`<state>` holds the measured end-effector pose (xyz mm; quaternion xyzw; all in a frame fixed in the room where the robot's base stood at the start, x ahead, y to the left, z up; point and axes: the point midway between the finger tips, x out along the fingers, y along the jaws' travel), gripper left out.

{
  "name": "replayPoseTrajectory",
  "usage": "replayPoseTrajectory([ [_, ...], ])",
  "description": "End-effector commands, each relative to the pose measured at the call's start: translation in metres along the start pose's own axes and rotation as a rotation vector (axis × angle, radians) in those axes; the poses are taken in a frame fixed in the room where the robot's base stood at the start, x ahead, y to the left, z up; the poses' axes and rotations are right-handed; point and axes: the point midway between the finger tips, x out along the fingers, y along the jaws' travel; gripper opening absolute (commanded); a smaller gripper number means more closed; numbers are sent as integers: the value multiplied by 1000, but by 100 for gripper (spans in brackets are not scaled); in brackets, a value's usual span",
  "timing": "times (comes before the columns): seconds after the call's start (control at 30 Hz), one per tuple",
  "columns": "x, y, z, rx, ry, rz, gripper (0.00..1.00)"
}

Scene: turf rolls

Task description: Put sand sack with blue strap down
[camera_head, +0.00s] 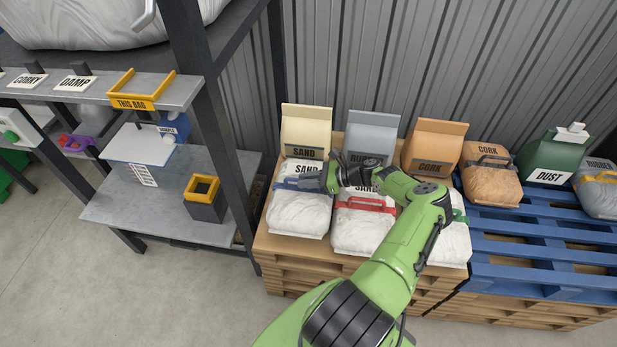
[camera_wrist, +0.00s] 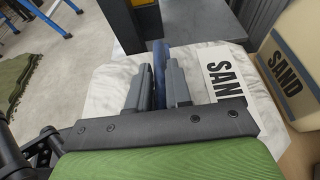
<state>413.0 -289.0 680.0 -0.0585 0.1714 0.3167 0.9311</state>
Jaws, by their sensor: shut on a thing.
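The white sand sack with the blue strap (camera_head: 297,215) is at the front left of the wooden pallet (camera_head: 340,262). It looks upright and appears to rest on the pallet, though its underside is hidden. My gripper (camera_head: 322,181) is at the top of this sack, shut on its blue strap. In the wrist view the blue strap (camera_wrist: 159,58) stands between the two grey fingers of my gripper (camera_wrist: 157,85). The sack's pale cloth (camera_wrist: 215,58) and part of its SAND label show around them.
A sack with a red strap (camera_head: 362,228) stands close on the right, partly behind my arm. Paper SAND (camera_head: 305,130), RUBBER (camera_head: 373,133) and CORK (camera_head: 433,145) bags line the back. A blue pallet (camera_head: 540,245) is at right. A grey shelf unit (camera_head: 205,125) stands at left.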

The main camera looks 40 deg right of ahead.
Motion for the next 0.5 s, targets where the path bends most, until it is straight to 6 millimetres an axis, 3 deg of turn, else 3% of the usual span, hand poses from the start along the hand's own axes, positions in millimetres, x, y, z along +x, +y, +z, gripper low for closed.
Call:
replayPoseTrajectory([
  [0.17, 9, -1, -19, -8, -11, 1, 0],
  [0.37, 9, -1, -20, -9, -9, 1, 0],
  [0.4, 10, 1, -26, 4, 2, 2, 24],
  [0.5, 10, 1, -25, 4, 2, 2, 39],
])
